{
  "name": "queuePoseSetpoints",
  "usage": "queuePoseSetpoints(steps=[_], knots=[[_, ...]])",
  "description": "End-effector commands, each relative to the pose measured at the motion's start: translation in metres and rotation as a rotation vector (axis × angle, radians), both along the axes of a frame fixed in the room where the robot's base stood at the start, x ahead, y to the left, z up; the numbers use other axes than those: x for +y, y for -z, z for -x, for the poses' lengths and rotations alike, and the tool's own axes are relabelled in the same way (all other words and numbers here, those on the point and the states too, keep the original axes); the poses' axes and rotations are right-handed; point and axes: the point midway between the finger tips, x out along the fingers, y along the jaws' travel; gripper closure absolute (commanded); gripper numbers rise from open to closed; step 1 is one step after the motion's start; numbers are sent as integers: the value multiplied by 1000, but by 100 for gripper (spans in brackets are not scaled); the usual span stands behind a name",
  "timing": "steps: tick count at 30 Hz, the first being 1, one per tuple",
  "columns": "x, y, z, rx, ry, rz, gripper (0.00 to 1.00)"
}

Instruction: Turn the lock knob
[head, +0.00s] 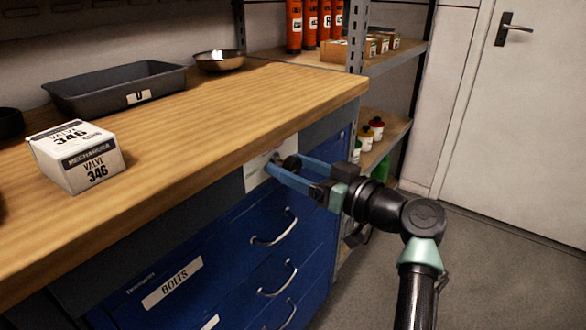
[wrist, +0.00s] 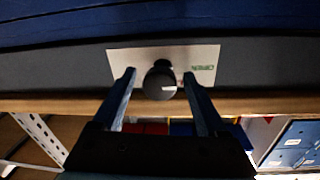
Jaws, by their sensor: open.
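The lock knob (wrist: 160,80) is black and round with a small pale mark, set on a white plate (wrist: 120,62) with green lettering. In the head view the knob (head: 291,163) shows at the top of the blue drawer cabinet, under the worktop, partly hidden by my gripper. My gripper (wrist: 160,78) is open, with one blue finger on each side of the knob. In the head view my gripper (head: 283,168) reaches in from the right. A gap shows between each finger and the knob in the wrist view; I see no contact.
The blue drawers (head: 228,248) below have metal handles (head: 273,232) that stick out. The wooden worktop (head: 220,120) overhangs the knob; a valve box (head: 77,155), a grey tray (head: 115,88) and a bowl (head: 219,61) stand on it. A shelf rack (head: 357,40) stands behind. Floor is clear at right.

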Motion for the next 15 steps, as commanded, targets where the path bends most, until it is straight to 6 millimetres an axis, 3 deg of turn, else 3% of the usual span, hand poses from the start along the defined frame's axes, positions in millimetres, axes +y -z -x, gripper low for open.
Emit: queuePoseSetpoints(steps=[7, 15], knots=[[1, 0, -1, 0, 0, 0, 24], [1, 0, -1, 0, 0, 0, 71]])
